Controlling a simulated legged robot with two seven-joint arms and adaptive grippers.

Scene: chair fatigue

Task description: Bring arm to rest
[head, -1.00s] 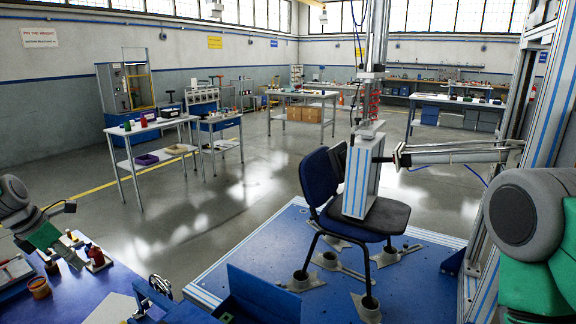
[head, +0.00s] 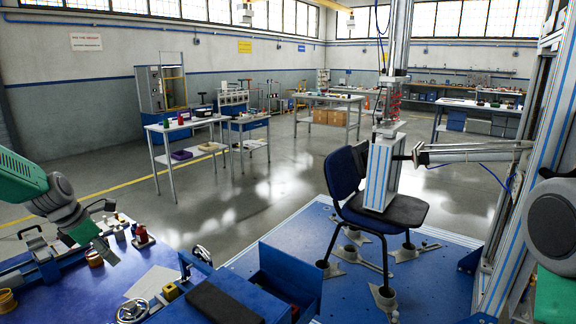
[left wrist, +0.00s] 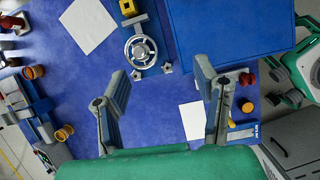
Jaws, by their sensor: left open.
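My left arm comes in from the left in the head view, with green and grey links. Its left gripper (head: 106,230) hangs above the blue workbench (head: 70,290), near its far edge. In the left wrist view, the left gripper (left wrist: 163,80) has its two grey fingers spread wide, with nothing between them but bench surface below. The fingers look clear of the things on the bench. My right arm shows only as a grey and green link at the right edge of the head view; its gripper is out of view.
The bench holds a handwheel (left wrist: 140,50), white sheets (left wrist: 88,24), and small orange-brown pots (left wrist: 64,132). A blue open box (head: 290,275) stands at its right end. Beyond, a dark blue chair (head: 381,205) stands in a test rig on a blue platform (head: 440,265).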

